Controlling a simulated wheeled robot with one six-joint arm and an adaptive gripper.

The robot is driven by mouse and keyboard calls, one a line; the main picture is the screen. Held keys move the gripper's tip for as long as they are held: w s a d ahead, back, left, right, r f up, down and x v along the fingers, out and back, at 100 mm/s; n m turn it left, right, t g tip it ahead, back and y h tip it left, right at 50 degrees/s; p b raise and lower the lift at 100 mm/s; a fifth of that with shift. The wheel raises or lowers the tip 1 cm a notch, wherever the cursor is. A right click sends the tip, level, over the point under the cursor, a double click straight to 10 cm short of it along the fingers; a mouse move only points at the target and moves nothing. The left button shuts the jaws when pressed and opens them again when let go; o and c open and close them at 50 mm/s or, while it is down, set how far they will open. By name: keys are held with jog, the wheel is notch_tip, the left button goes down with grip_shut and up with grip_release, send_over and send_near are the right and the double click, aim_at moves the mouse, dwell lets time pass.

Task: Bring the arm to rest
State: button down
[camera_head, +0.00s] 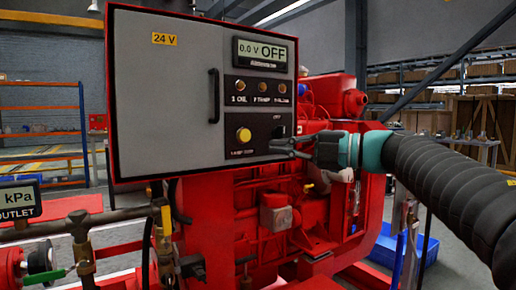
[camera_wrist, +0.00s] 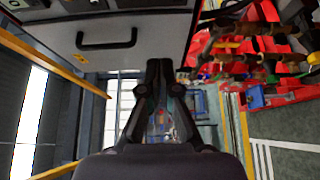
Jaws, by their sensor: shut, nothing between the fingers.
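My gripper (camera_head: 283,146) is in front of the lower right of the control panel (camera_head: 160,120) in the head view. Its fingers point left, near the black switch under the three small knobs. In the wrist view the two dark fingers of my gripper (camera_wrist: 162,66) come together at the tips with nothing between them. Whether the fingertips touch the panel or stand just off it I cannot tell. My arm reaches in from the right edge of the head view, with a dark ribbed sleeve.
The panel has a display (camera_head: 264,53) reading "0.0 V OFF", a yellow button (camera_head: 243,134) and a black door handle (camera_head: 214,96). The red engine (camera_head: 290,220) stands below and behind. A gauge (camera_head: 20,199) and pipes are at lower left. A blue bin (camera_head: 416,250) sits at right.

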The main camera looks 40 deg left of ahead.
jog(key=shift+w+d, duration=0.4)
jog(key=shift+d, duration=0.25)
jog(key=shift+w+d, duration=0.35)
jog(key=shift+d, duration=0.25)
